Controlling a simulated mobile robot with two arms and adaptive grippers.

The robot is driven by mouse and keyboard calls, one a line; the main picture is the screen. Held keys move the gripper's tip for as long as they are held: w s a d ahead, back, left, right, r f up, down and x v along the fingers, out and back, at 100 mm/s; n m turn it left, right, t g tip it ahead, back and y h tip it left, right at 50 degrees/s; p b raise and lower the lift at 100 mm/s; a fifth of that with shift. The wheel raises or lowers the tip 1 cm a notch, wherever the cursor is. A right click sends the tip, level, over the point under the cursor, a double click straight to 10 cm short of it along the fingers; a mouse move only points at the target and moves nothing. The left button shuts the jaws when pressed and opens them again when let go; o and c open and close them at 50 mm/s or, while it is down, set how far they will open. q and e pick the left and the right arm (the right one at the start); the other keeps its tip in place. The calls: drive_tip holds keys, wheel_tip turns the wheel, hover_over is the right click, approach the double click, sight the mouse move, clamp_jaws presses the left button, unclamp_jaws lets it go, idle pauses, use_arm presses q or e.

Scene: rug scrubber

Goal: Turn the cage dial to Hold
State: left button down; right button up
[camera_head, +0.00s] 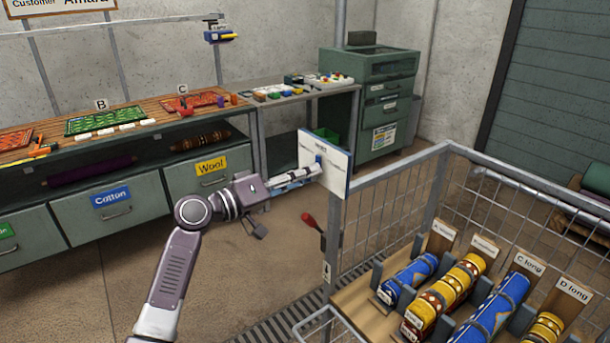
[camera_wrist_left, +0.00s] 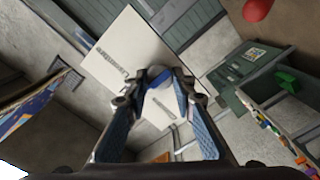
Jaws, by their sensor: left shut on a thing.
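The cage dial is a small blue knob (camera_head: 319,160) on a white panel (camera_head: 337,178) fixed at the corner of the wire cage. My left gripper (camera_head: 312,172) reaches it from the left and is shut on the knob. In the left wrist view the two fingers (camera_wrist_left: 158,84) close around the blue-and-white knob (camera_wrist_left: 156,73), with the white panel (camera_wrist_left: 125,45) behind. The panel carries small dark lettering, too small and tilted to read. The fingers hide part of the dial, so I cannot tell its setting. My right gripper is not in view.
A red-knobbed lever (camera_head: 308,219) hangs below the panel on the cage post. The wire cage (camera_head: 390,205) holds several rolled rugs (camera_head: 453,285) on a wooden rack. A workbench with drawers (camera_head: 200,180) and a green cabinet (camera_head: 372,85) stand behind. Open floor lies between.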

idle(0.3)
use_arm(q)
drive_tip(key=c, duration=1.6)
unclamp_jaws()
drive_tip(key=v, duration=1.2)
drive_tip(key=shift+w+f, duration=0.1)
